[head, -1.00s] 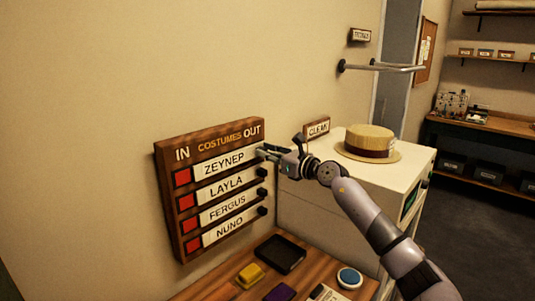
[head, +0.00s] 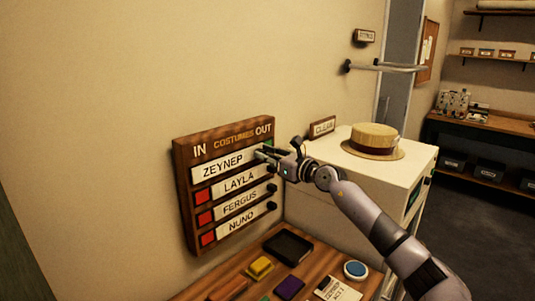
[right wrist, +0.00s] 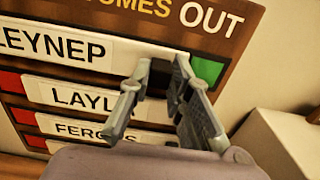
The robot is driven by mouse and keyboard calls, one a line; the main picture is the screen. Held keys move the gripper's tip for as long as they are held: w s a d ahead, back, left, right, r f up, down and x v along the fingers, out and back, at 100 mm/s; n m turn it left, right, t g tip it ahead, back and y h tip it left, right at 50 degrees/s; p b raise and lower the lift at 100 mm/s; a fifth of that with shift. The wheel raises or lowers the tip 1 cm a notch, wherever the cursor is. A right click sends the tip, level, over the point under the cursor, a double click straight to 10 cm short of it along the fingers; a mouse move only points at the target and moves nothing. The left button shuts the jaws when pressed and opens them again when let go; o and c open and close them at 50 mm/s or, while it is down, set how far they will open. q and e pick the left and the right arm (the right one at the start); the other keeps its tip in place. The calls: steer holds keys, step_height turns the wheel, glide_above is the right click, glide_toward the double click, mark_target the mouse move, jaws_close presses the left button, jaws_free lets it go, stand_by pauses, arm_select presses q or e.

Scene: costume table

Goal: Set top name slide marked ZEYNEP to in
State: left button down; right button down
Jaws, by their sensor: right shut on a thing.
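The wooden COSTUMES board (head: 181,150) is on the wall, with IN at its left and OUT at its right. The ZEYNEP slide (head: 223,166) is in the top row, at the IN end. No red shows at its left, and a green patch (right wrist: 207,70) shows at its right in the right wrist view. My right gripper (head: 262,153) is shut on the knob at that slide's right end; its fingers hide most of the knob. The LAYLA (head: 238,182), FERGUS (head: 239,203) and NUNO (head: 241,225) slides show red at their left ends. My left gripper is out of view.
A white cabinet (head: 375,185) with a straw hat (head: 373,139) on it stands right of the board. The wooden table (head: 318,267) below holds a black tray (head: 288,250), a yellow block (head: 259,267) and a blue round pad (head: 355,270).

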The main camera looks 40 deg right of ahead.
steer(key=shift+a+f, duration=0.2)
steer(key=shift+a, duration=0.1)
steer(key=c, duration=1.7)
jaws_free()
steer(key=shift+r, duration=0.1)
steer(key=shift+o, duration=0.8)
steer(key=shift+a+r, duration=0.1)
steer(key=shift+o, duration=0.3)
steer(key=s+d, duration=0.1)
steer(key=s, duration=1.1)
steer(key=shift+d, duration=0.2)
